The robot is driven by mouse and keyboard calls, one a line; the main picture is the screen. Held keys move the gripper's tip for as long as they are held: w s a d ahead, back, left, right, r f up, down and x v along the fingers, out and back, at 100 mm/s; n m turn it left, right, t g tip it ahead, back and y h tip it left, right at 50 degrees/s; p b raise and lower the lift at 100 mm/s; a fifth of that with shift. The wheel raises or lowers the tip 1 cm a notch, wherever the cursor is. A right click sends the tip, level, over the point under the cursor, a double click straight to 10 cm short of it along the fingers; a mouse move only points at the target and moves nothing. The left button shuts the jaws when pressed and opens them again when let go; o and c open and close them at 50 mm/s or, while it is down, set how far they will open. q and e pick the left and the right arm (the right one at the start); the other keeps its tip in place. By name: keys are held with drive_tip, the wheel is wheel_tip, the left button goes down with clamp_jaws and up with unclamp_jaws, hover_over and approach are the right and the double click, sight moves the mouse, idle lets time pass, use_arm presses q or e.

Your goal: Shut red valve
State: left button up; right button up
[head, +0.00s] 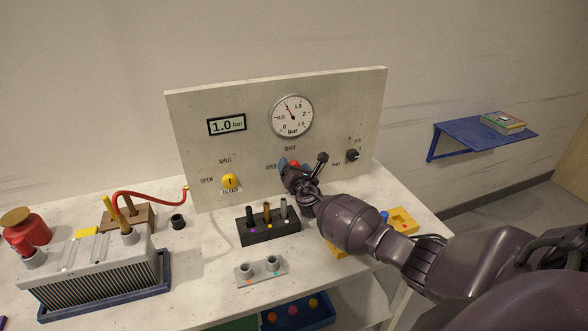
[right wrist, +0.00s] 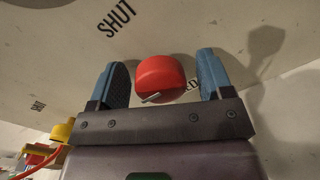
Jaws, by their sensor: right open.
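The red valve (right wrist: 160,76) is a round red knob on the upright panel (head: 340,105). In the right wrist view it sits between the two blue fingers of my right gripper (right wrist: 162,82), with a gap on each side. A pale pointer mark (right wrist: 151,99) shows at the knob's lower edge. The word SHUT is printed up and left of it; another label is partly hidden behind the knob. In the head view my right gripper (head: 294,166) is at the panel and covers most of the valve. My left gripper is not in view.
A round gauge (head: 292,116) is above the gripper. A black knob (head: 352,155) is to the right. A dark block with pegs (head: 270,228) stands on the bench below.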

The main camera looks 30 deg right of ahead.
drive_tip(key=c, duration=0.9)
